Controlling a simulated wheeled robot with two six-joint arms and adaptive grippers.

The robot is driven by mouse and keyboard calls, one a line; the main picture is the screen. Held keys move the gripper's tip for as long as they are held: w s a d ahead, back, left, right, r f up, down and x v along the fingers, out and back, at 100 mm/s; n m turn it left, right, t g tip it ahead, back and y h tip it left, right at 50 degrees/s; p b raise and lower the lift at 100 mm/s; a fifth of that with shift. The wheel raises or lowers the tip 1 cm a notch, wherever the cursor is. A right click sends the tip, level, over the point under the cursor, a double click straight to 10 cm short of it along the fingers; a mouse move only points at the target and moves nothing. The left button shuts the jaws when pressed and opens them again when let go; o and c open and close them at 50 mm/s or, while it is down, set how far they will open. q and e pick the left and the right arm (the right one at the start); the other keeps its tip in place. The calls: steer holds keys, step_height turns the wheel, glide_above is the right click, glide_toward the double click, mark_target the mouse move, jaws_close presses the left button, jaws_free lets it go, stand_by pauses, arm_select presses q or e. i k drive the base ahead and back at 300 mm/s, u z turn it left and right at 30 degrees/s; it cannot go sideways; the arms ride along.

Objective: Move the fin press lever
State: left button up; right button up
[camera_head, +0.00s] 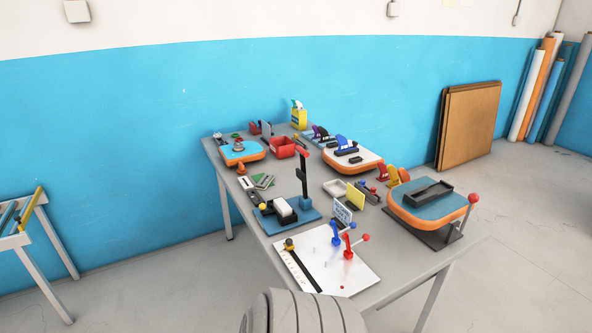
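Two levers with red ends stand on the grey workbench (385,290), and I cannot tell for sure which is the fin press lever. One is a lever with a red ball (473,198) at the right edge, raised on a short rod beside an orange-edged blue board (405,206) with a black fin-base part (428,193) on it. The other is an upright black lever with a red top (302,170) on a blue-based fixture (279,219) holding a white block (283,207). Neither gripper is in view.
A red bin (283,147), a yellow bottle (299,118) and a white-topped board (353,159) stand farther back. The floor right of the bench is clear.

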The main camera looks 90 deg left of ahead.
mark_target(302, 175)
steer(key=u, duration=1.1)
steer(key=i, duration=1.8)
steer(key=u, duration=2.7)
